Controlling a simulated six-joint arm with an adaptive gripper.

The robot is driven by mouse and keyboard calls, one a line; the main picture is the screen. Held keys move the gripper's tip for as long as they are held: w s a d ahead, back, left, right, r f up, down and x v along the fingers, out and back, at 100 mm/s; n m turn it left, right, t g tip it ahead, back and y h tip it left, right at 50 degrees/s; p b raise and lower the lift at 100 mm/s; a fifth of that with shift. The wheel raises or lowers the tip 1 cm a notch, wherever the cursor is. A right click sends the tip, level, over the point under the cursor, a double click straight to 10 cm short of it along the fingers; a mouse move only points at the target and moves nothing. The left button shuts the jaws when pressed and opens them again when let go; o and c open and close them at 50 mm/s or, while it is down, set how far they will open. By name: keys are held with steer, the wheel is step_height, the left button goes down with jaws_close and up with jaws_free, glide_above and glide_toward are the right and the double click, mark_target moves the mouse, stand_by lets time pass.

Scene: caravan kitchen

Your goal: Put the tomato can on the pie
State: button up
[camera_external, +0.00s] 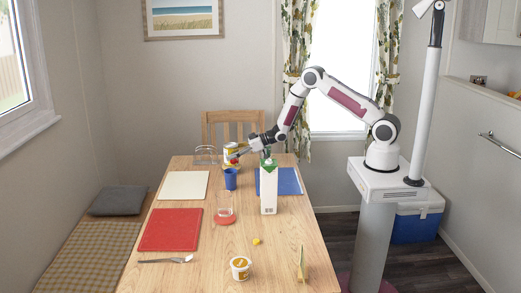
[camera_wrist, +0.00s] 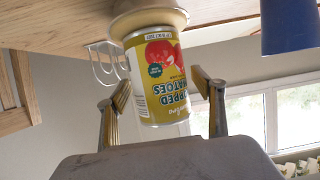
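The tomato can (camera_wrist: 155,75) is yellow and white with red tomatoes on its label; it shows upside down in the wrist view. Its base rests on a round cream-coloured thing (camera_wrist: 150,20), which looks like the pie, on the table. In the external view the can (camera_external: 230,149) is at the table's far end, partly behind my gripper. My gripper (camera_wrist: 160,83) is open, with one finger on each side of the can and visible gaps. In the external view my gripper (camera_external: 242,153) reaches in from the right. The pie is hard to make out there.
A blue cup (camera_external: 231,179) stands just in front of the can and also shows in the wrist view (camera_wrist: 290,25). A tall carton (camera_external: 268,192) stands to the right. A chair (camera_external: 232,119) is behind.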

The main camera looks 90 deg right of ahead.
steer(key=shift+r, duration=0.15)
steer(key=shift+s+r, duration=0.15)
steer(key=shift+s, duration=0.2)
steer(key=v, duration=1.1)
steer(key=shift+r, duration=0.15)
stand_by(0.6)
